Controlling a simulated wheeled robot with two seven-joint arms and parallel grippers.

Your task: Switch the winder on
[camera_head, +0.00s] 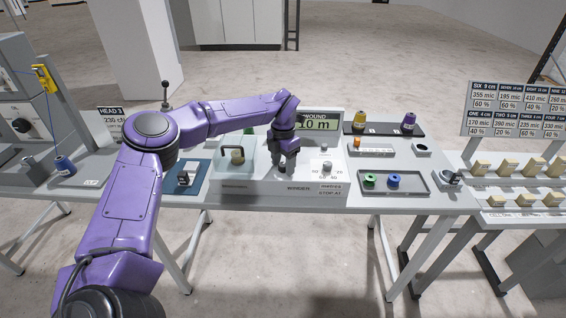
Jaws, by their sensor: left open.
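The winder (270,189) is a white box on the table, with "WINDER" lettered on its front. Its display (319,124) reads "WOUND 10 m". A clear box with a dark handle (228,158) and a spool (237,157) inside stands at its left end. A round grey dial (327,167) with printed marks sits at its right, above a small lettered label (331,190). My left gripper (287,171) is open, pointing down over the middle of the winder's top, left of the dial. The gripper hides what lies directly under it. My right gripper is out of view.
Right of the winder are a tray (425,186) with green and blue spools, a rack with an orange piece (357,144), and a dark stand (380,128) with yellow and purple cones. A blue pad (182,188) lies to the left. My left arm spans the table's left part.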

